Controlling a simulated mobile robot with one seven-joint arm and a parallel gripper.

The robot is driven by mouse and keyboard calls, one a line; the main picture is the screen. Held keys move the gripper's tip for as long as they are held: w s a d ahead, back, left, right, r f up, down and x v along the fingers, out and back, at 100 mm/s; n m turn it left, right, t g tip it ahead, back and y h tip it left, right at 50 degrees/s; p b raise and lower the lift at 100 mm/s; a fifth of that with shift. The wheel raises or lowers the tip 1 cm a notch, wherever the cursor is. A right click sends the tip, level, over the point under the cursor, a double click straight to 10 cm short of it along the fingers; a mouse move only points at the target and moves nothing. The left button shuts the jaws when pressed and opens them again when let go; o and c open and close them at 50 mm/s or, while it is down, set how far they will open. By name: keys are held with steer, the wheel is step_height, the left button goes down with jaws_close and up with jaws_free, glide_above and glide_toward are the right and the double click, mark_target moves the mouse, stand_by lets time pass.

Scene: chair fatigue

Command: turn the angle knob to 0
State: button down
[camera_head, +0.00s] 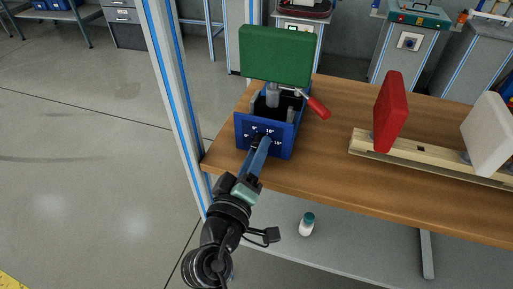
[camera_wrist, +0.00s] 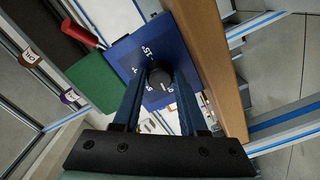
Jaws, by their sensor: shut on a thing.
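The angle knob (camera_wrist: 160,79) is a round dark knob on the blue front panel of a box, seen in the wrist view. White angle numbers are printed around it. In the head view the blue box (camera_head: 262,148) stands at the left end of the wooden table, with a green pad (camera_head: 275,56) above it and a red-handled lever (camera_head: 317,106) at its side. My gripper (camera_head: 264,143) reaches the front of the box and hides the knob there. In the wrist view my gripper (camera_wrist: 160,86) has its two fingers on either side of the knob, shut on it. I cannot read the knob's exact setting.
A red pad (camera_head: 390,112) and a white pad (camera_head: 489,135) stand on a wooden rail (camera_head: 428,163) to the right. A metal post (camera_head: 172,90) rises close to the table's left corner. A small white bottle (camera_head: 306,226) stands on the lower shelf (camera_head: 350,250).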

steer(key=shift+n, duration=0.5)
steer(key=shift+c, duration=2.2)
jaws_free()
steer(key=b+v, duration=0.1)
steer(key=v, duration=1.2)
steer(key=shift+b, duration=0.3)
